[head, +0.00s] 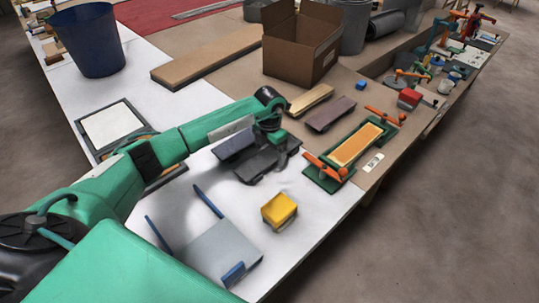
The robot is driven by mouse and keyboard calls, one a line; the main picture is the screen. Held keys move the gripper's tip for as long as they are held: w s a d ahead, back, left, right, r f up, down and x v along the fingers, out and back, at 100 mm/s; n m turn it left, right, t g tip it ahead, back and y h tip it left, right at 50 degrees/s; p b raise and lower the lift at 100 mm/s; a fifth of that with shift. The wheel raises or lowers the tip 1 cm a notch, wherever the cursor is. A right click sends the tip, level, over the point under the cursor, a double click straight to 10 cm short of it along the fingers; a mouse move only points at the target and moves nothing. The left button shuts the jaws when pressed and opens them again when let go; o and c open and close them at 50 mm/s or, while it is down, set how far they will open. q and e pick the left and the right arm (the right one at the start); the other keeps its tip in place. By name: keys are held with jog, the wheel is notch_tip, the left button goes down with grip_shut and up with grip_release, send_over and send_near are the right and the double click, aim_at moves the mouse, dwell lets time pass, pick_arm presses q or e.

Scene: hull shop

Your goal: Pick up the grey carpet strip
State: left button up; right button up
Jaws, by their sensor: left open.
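A flat grey-purple strip (330,114), which looks like the grey carpet strip, lies on the brown part of the bench, right of centre. My left gripper (258,163) is open over the white part of the bench. It is apart from the strip, below and left of it in the picture. Dark gripper parts hide the surface under it, and I cannot tell whether anything lies there. My right gripper is not in view.
A tan block (311,98) lies beside the strip, with a cardboard box (290,55) behind. A green fixture with orange clamps (323,178) stands to the right. A yellow block (279,208) and a grey plate with blue rails (215,252) are nearer. Bare white bench surrounds the yellow block.

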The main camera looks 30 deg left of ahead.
pick_arm(q)
jog(key=shift+c, duration=0.4)
jog(key=c, duration=1)
